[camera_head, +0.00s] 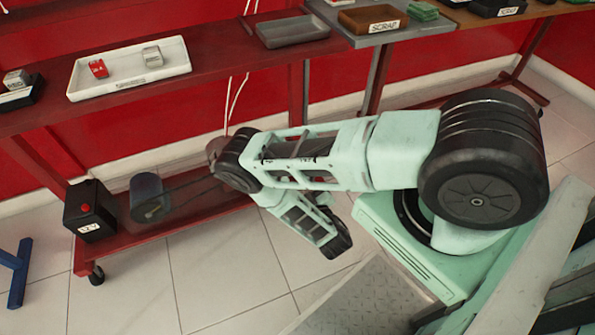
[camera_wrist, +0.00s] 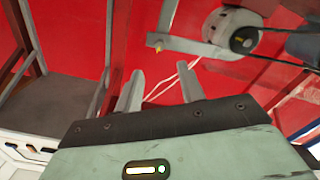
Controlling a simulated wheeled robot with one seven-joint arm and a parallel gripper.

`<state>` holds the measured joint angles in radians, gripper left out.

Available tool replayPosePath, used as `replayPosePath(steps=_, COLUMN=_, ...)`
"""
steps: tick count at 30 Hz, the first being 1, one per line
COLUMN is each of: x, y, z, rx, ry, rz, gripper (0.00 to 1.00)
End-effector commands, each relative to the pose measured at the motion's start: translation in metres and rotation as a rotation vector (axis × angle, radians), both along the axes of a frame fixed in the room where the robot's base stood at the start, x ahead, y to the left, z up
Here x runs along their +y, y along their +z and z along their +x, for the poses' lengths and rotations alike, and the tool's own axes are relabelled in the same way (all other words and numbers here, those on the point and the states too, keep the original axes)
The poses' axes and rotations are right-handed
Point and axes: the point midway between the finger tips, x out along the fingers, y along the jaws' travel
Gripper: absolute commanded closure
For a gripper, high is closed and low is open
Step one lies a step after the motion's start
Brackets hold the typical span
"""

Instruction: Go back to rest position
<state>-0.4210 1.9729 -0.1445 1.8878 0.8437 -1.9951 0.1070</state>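My gripper (camera_wrist: 161,82) shows in the wrist view with its two grey fingers spread apart and nothing between them. It is open, and a red wall (camera_wrist: 110,25) lies beyond the fingers. In the head view my pale green arm reaches left from its base, then folds back down and to the right above the tiled floor (camera_head: 220,265). The gripper fingers cannot be made out in the head view.
A red bench (camera_head: 215,62) carries a white tray (camera_head: 130,78) with small red and grey parts, and a grey tray (camera_head: 292,31). A brown SCRAP bin (camera_head: 366,19) stands to the right. A black box (camera_head: 88,212) with a red button sits on the lower shelf.

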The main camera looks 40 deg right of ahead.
Motion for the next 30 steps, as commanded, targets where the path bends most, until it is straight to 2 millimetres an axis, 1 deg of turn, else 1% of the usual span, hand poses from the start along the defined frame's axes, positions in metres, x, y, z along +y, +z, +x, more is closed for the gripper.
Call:
replayPosePath(steps=1, x=0.001, y=0.000, z=-0.004, rx=0.002, ry=0.000, rz=0.000, gripper=0.61)
replayPosePath(steps=5, x=0.002, y=0.000, z=-0.008, rx=0.001, ry=0.000, rz=-0.001, gripper=0.61)
replayPosePath(steps=22, x=0.002, y=0.000, z=-0.007, rx=0.001, ry=-0.002, rz=0.002, gripper=0.61)
replayPosePath(steps=23, x=0.004, y=0.001, z=-0.004, rx=0.005, ry=-0.008, rz=0.011, gripper=0.61)
replayPosePath(steps=26, x=0.012, y=0.005, z=0.013, rx=0.037, ry=-0.043, rz=0.067, gripper=0.61)
replayPosePath(steps=29, x=0.029, y=0.011, z=0.039, rx=0.105, ry=-0.094, rz=0.166, gripper=0.61)
replayPosePath(steps=30, x=0.039, y=0.014, z=0.050, rx=0.140, ry=-0.112, rz=0.215, gripper=0.61)
